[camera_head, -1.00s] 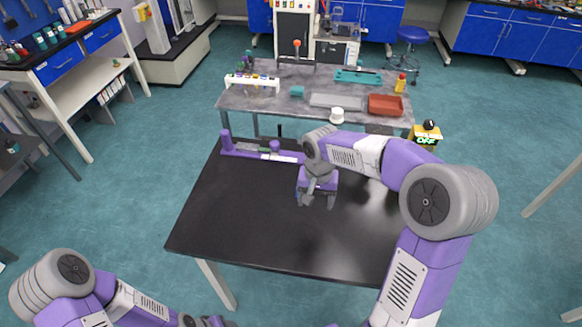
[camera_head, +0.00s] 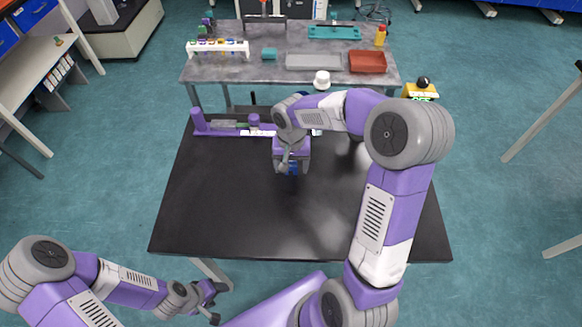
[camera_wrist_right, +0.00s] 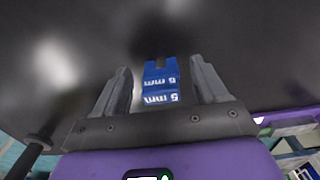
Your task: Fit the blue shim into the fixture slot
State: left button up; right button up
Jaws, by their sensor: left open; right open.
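The blue shim (camera_wrist_right: 160,83), printed "5 mm" in white, lies between the two fingers of my right gripper (camera_wrist_right: 160,86) in the right wrist view, with dark gaps on both sides. In the head view, a small blue part of the shim (camera_head: 292,168) shows at my right gripper (camera_head: 291,172), over the black table. My right gripper is open around the shim. The purple fixture (camera_head: 225,127) stands along the table's back left edge; its slot cannot be made out, and my right arm hides its right end. My left gripper (camera_head: 210,303) is open and empty, low at the front left, off the table.
The black table (camera_head: 220,205) is clear at its front and left. Behind it, a grey bench (camera_head: 265,65) holds a red tray (camera_head: 367,62), a grey tray (camera_head: 313,62), a vial rack (camera_head: 218,47) and a white round object (camera_head: 321,80).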

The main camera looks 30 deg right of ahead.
jog(key=c, duration=1.3)
jog(key=shift+o, duration=0.2)
notch_tip(320, 180, up, 9)
jog(key=p, duration=0.3)
jog(key=shift+r, duration=0.1)
jog(key=shift+r+p, duration=0.3)
jog(key=shift+r, duration=0.1)
